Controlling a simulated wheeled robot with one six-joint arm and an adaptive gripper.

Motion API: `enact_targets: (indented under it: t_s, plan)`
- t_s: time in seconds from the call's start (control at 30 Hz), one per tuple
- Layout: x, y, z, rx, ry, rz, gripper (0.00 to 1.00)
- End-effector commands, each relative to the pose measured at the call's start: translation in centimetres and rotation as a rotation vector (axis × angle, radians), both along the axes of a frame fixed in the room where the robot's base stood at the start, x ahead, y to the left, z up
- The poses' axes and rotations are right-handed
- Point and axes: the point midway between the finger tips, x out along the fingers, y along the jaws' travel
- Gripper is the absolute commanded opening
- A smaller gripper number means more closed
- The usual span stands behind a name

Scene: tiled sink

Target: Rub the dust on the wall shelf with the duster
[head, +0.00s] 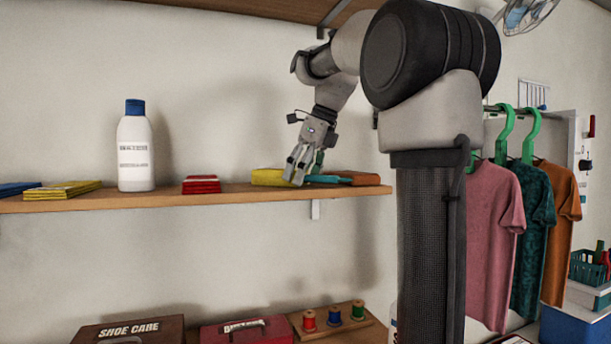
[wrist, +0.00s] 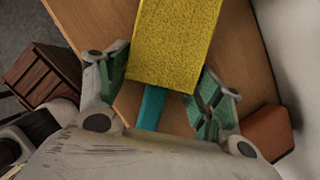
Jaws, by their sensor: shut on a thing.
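The duster has a yellow textured head (head: 268,178) and a teal handle (head: 322,179). It is at the right part of the wooden wall shelf (head: 120,200). My gripper (head: 299,181) reaches down from above and is shut on the duster. In the wrist view the yellow head (wrist: 175,40) fills the top middle, and the teal handle (wrist: 150,108) runs back between the green-padded fingers. The yellow head appears to be at the shelf surface; I cannot tell if it presses on it. I cannot make out any dust; the area under the head is hidden.
A brown block (head: 360,178) lies at the shelf's right end, close to my gripper. Left along the shelf are a red folded stack (head: 201,185), a white bottle with blue cap (head: 135,150) and yellow cloths (head: 62,190). Another shelf (head: 265,8) hangs above. Shirts (head: 494,235) hang right.

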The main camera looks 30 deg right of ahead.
Motion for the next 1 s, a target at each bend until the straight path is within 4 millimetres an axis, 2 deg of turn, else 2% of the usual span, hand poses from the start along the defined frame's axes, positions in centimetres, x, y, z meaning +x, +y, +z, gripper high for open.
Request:
enact_targets:
  t_s: [0.13,0.47,1.0]
  plan:
    - [0.9,-0.2,0.1,0.001,-0.001,0.0,0.44]
    - [1.0,-0.2,0.5,0.0,-0.003,-0.001,0.44]
    - [0.9,-0.2,5.8,0.0,-0.001,0.0,0.44]
